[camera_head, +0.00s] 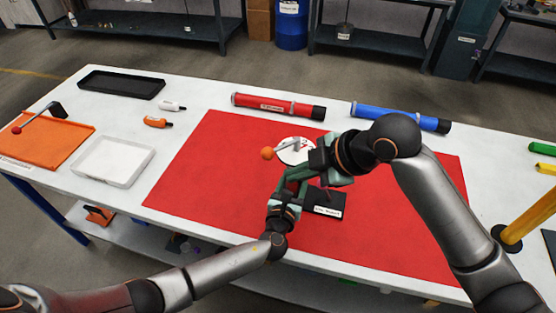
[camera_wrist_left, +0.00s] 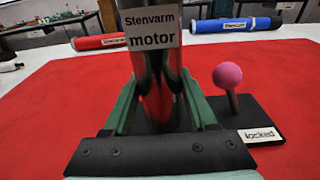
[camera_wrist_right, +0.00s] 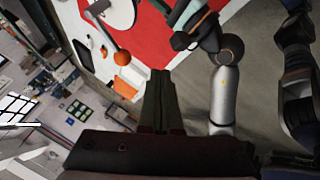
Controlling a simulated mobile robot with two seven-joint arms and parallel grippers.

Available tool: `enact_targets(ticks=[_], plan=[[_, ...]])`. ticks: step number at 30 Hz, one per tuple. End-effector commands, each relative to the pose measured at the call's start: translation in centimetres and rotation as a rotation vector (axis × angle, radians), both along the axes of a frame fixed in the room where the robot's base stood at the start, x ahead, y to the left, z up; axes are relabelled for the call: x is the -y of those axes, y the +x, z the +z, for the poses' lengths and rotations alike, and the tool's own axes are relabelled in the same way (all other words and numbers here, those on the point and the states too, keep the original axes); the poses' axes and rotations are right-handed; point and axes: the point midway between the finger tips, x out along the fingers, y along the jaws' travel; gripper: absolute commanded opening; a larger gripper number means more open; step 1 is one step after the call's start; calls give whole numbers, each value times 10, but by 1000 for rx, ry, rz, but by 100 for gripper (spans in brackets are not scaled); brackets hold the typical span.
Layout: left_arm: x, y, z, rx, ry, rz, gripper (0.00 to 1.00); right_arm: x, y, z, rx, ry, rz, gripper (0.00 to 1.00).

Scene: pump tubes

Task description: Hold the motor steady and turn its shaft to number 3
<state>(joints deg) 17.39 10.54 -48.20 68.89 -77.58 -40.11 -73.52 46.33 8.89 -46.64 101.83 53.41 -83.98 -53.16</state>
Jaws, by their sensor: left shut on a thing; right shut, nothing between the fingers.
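The motor (camera_wrist_left: 150,60) is an upright shiny cylinder labelled "Stenvarm motor" in the left wrist view. It stands on the red mat with a white dial (camera_head: 297,150) on top. A crank with an orange ball (camera_head: 267,153) reaches left over the dial's edge; the ball also shows in the right wrist view (camera_wrist_right: 122,57). My left gripper (camera_head: 294,187) is shut around the motor's body. My right gripper (camera_wrist_right: 160,75) is shut and empty beside the crank, apart from the ball in its view. The dial's numbers are too small to read.
A black base (camera_head: 325,203) beside the motor carries a pink-balled lever (camera_wrist_left: 228,77) and a "Locked" label. Red (camera_head: 278,106) and blue (camera_head: 400,116) tubes lie behind the mat. Trays stand at the left, a yellow post (camera_head: 530,217) at the right. The mat's left part is clear.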

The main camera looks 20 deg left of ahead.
Motion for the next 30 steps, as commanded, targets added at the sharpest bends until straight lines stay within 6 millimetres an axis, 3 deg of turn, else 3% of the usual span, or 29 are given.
enact_targets(ticks=[6,15,30], plan=[[0,0,-1,-1,0,0,0,-31,8,-38,-5,0,0,0],[0,0,-1,-1,0,0,0,-47,36,-28,-1,0,-2,0],[0,0,-1,-1,0,0,0,-50,41,-27,-1,0,-3,0]])
